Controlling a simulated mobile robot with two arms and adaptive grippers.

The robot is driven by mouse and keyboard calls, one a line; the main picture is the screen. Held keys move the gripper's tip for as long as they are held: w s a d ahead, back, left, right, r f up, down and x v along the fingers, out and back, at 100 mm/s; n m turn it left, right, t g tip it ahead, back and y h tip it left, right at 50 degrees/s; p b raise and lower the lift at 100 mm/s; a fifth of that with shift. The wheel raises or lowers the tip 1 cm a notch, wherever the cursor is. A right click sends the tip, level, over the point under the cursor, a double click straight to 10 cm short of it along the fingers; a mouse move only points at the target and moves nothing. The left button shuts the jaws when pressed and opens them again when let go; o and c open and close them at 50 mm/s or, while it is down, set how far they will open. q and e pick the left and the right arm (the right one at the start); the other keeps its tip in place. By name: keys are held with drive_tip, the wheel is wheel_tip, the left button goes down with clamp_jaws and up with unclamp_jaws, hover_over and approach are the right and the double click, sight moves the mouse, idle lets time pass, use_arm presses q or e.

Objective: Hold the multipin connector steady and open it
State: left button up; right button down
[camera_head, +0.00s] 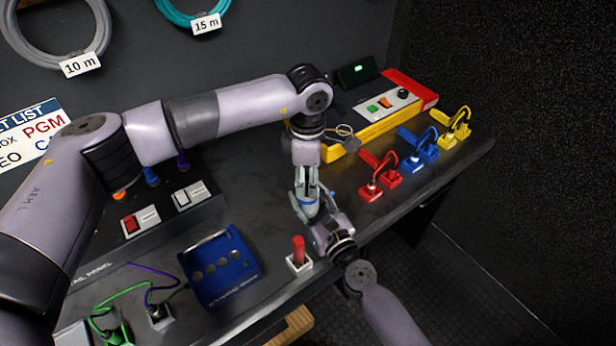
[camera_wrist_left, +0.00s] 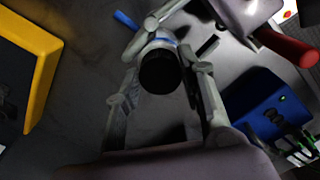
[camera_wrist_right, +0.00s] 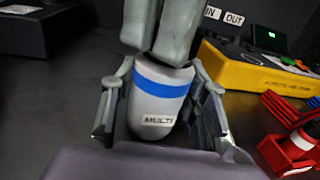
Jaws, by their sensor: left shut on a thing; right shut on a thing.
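The multipin connector (camera_wrist_right: 155,100) is a light grey cylinder with a blue band and a "MULTI" label in the right wrist view. My right gripper (camera_wrist_right: 158,108) is shut on its lower body from the side. My left gripper (camera_head: 306,192) is shut on the connector from above, and its fingers show at the top of the right wrist view. In the left wrist view the connector's dark round end (camera_wrist_left: 160,72) sits between the left fingers (camera_wrist_left: 158,85). In the head view the connector (camera_head: 309,207) is mostly hidden between the grippers, held above the bench.
A red-handled switch (camera_head: 299,250) and a blue box (camera_head: 220,268) stand close by. Red (camera_head: 380,175), blue (camera_head: 418,147) and yellow (camera_head: 453,127) cabled connectors stand at the right, before a yellow-framed panel (camera_head: 375,125). Green cables (camera_head: 110,318) lie front left.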

use_arm(q)
drive_tip(key=n, duration=0.7)
drive_tip(key=shift+n, duration=0.4)
drive_tip(key=n, duration=0.9)
drive_tip(key=shift+r, duration=0.2)
drive_tip(key=shift+r, duration=0.95)
